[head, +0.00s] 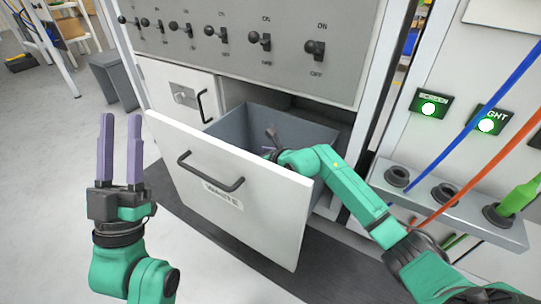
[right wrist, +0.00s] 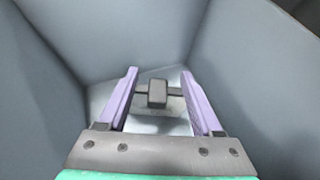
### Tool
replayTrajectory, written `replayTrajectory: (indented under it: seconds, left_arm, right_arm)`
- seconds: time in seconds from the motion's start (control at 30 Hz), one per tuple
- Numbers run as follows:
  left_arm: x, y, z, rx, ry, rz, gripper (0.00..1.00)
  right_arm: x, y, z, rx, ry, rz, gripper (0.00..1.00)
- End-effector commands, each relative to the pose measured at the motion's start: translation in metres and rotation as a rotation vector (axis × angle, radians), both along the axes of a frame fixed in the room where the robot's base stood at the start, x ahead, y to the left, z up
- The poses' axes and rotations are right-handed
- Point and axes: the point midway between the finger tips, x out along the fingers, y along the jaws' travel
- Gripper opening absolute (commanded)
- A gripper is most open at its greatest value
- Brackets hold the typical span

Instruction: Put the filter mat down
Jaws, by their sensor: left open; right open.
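My right gripper (head: 269,146) reaches down inside the open waste drawer (head: 228,195), largely hidden by the drawer front and my own arm in the head view. In the right wrist view, its two lilac fingers (right wrist: 158,76) are apart. A grey block with a thin crossbar (right wrist: 157,93) shows between them, above a pale flat surface (right wrist: 150,124) low in the drawer. This may be the filter mat with its grip, but I cannot tell surely. No finger clearly presses on the block. My left gripper (head: 121,118) is open, empty and upright, left of the drawer.
Cables run into a socket ledge (head: 450,205) on the right. Grey floor (head: 50,160) is clear on the left.

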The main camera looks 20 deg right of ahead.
Motion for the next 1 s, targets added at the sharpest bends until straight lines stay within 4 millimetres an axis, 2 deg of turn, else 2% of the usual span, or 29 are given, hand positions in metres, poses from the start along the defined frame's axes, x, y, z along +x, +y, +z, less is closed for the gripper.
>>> replayTrajectory:
  seconds: [0.17, 0.23, 0.3, 0.5, 0.77, 1.0]
  left_arm:
    - [0.013, -0.006, -0.032, 0.019, 0.112, -0.008, 0.45]
    - [0.017, -0.008, -0.048, 0.029, 0.162, -0.015, 0.45]
    - [0.021, -0.013, -0.076, 0.052, 0.241, -0.026, 0.45]
    - [0.025, -0.018, -0.118, 0.074, 0.368, -0.041, 0.45]
    - [0.021, -0.025, -0.178, 0.104, 0.547, -0.064, 0.45]
    - [0.007, -0.030, -0.237, 0.134, 0.720, -0.089, 0.45]
  right_arm:
    - [0.000, 0.000, 0.009, 0.001, -0.002, 0.000, 0.67]
    - [-0.001, 0.000, 0.011, 0.001, -0.002, 0.000, 0.67]
    - [-0.004, -0.002, 0.012, 0.000, -0.001, -0.001, 0.67]
    - [-0.012, -0.005, 0.016, 0.000, 0.000, -0.001, 0.67]
    - [-0.024, -0.008, 0.023, 0.000, 0.000, -0.001, 0.67]
    - [-0.036, -0.012, 0.029, 0.000, 0.001, -0.001, 0.67]
